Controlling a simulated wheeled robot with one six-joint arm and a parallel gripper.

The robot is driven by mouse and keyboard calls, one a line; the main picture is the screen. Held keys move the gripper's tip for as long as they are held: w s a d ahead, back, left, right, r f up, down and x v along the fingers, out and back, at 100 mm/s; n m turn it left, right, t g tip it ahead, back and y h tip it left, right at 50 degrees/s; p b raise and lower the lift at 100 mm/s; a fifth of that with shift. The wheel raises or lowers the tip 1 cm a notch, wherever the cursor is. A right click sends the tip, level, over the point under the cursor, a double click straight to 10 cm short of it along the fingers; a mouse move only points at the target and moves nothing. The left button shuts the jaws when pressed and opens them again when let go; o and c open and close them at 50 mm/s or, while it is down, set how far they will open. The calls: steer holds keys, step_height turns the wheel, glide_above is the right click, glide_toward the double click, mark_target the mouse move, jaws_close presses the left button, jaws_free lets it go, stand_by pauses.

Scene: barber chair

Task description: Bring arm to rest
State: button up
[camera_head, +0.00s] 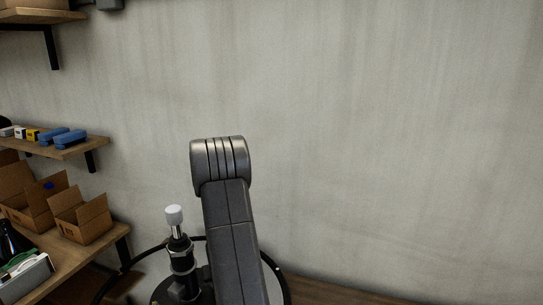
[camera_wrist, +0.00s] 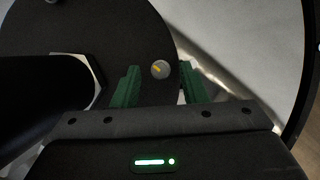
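My gripper (camera_wrist: 160,82) shows in the wrist view with its two green fingers standing apart. It is open, and I see nothing held between them. A small grey round knob with a yellow mark (camera_wrist: 160,69) shows on a dark round surface beyond the fingertips; how far off it is I cannot tell. In the head view a grey jointed link with a ridged top, which looks like part of my arm, rises at the lower middle. It stands against the wall, and my gripper is not seen there.
A wall shelf (camera_head: 62,147) at the left bears blue items (camera_head: 69,137) and small boxes. Below it, open cardboard boxes (camera_head: 85,223) and a white container (camera_head: 28,278) stand on a wooden counter (camera_head: 90,256). The pale wall (camera_head: 400,130) at the middle and right is bare.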

steer(key=n, duration=0.1)
steer(key=n+y, duration=0.1)
steer(key=n, duration=0.1)
steer(key=n+g, duration=0.1)
steer(key=shift+w+d+n+y, duration=0.15)
steer(key=shift+d+n+y, duration=0.15)
steer(key=shift+n, duration=0.1)
steer(key=n+g+y+p, duration=0.1)
steer(key=n+p, duration=0.1)
steer(key=n, duration=0.2)
steer(key=shift+w, duration=0.1)
steer(key=shift+d, duration=0.1)
